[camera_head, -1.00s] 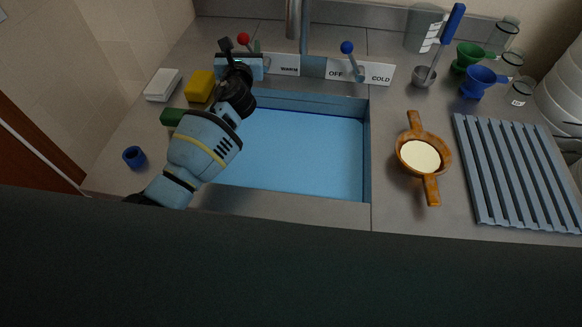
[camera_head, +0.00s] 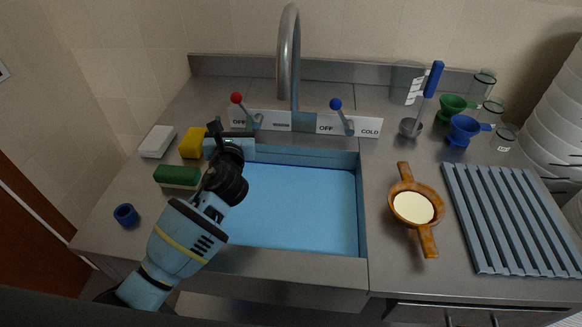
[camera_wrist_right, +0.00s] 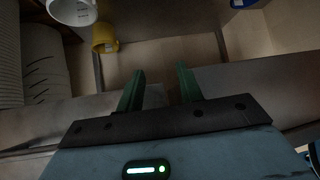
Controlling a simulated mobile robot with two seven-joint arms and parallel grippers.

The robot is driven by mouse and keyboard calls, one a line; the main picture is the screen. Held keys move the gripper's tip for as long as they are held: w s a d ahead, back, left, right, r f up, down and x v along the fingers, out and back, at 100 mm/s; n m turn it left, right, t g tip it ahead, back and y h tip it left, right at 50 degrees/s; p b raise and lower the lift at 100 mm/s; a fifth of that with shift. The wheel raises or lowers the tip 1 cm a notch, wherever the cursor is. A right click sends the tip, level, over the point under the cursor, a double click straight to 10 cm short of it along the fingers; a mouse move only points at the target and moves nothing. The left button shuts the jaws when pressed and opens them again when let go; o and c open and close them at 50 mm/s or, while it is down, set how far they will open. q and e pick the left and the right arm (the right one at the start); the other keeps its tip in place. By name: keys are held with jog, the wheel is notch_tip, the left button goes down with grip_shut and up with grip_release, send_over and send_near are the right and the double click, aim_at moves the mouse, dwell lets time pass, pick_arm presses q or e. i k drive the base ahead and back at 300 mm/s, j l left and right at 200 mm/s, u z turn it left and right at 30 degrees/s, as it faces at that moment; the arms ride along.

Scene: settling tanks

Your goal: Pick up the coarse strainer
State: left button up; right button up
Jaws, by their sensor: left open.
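A brown-orange strainer (camera_head: 413,209) with two handles and a pale round middle lies on the counter right of the sink. It is the only strainer-like thing I can make out; its mesh is too small to judge as coarse. My left gripper (camera_head: 230,147) is over the back left of the sink, well left of the strainer and apart from it. It is open; its fingertips are hard to make out. My right gripper (camera_wrist_right: 160,88) shows two green fingers apart with nothing between them. It is not in the head view, nor is the strainer clear in the right wrist view.
The blue-floored sink (camera_head: 300,205) has a tap (camera_head: 289,60) and two levers behind it. A slatted rack (camera_head: 510,220) lies right of the strainer. Funnels (camera_head: 464,129), glass jars and a blue-handled ladle (camera_head: 432,82) stand behind. Sponges (camera_head: 178,175) and a blue cup (camera_head: 126,215) are left.

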aim_at(413, 205)
jog(key=k+l, duration=0.1)
jog(key=k, duration=0.4)
jog(key=k+l, duration=0.15)
jog(key=k, duration=0.35)
